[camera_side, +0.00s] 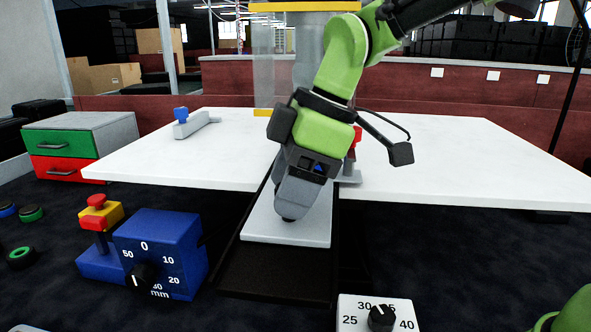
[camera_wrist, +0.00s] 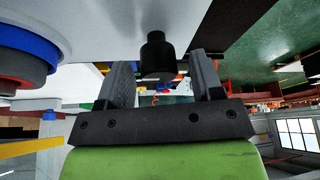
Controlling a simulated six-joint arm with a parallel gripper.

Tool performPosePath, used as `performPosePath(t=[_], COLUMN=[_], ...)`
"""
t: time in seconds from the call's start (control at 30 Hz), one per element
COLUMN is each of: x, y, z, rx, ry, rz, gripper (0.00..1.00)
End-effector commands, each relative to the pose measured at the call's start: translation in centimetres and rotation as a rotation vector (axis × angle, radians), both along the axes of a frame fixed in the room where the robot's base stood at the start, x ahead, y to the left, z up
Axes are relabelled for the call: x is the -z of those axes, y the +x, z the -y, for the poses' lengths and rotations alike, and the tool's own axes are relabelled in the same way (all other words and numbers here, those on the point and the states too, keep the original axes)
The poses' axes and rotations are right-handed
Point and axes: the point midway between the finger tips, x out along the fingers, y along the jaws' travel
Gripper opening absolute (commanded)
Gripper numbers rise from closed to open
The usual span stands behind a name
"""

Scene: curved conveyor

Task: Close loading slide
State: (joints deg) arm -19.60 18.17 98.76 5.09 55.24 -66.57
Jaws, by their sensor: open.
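The loading slide (camera_side: 312,222) is a light grey plate on a dark rail. It sticks out toward the camera from the gap in the white table. My gripper (camera_side: 289,208) is low over the front part of the slide, pointing down, and its fingers are hard to make out in the side view. In the wrist view my gripper (camera_wrist: 157,68) is open, with its two grey fingers apart. A black knob (camera_wrist: 157,54) stands on a pale surface and shows between the fingers. I cannot tell whether either finger touches it.
The white table (camera_side: 450,160) lies on both sides of the slide. A blue dial box (camera_side: 165,250) and a red-yellow button post (camera_side: 100,215) stand at left. A white dial box (camera_side: 352,312) is at front right. A red-topped clamp (camera_side: 354,150) is close beside my gripper.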

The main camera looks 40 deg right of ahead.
Motion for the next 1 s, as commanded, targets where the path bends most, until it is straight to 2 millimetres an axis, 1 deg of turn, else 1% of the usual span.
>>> performPosePath(t=[0.3, 0.4, 0.53, 0.77, 0.8, 0.87, 0.9, 0.97, 1.0], x=[-4.8, -5.9, -6.5, -6.6, -6.6, -6.6, -6.5, -6.4, -6.3], y=[-0.9, -1.1, -1.3, -1.3, -1.3, -1.4, -1.4, -1.6, -1.8], z=[1.7, 2.1, 2.4, 2.4, 2.4, 2.2, 1.8, 1.0, 0.1], rx=[0.002, 0.002, 0.001, 0.001, -0.001, -0.02, -0.05, -0.133, -0.218], ry=[0.002, 0.002, 0.0, 0.0, 0.0, -0.01, -0.025, -0.07, -0.115], rz=[0.008, 0.006, 0.003, 0.002, 0.003, 0.003, 0.003, 0.005, 0.007], gripper=[0.6, 0.6, 0.6, 0.6, 0.51, 0.37, 0.28, 0.14, 0.05])
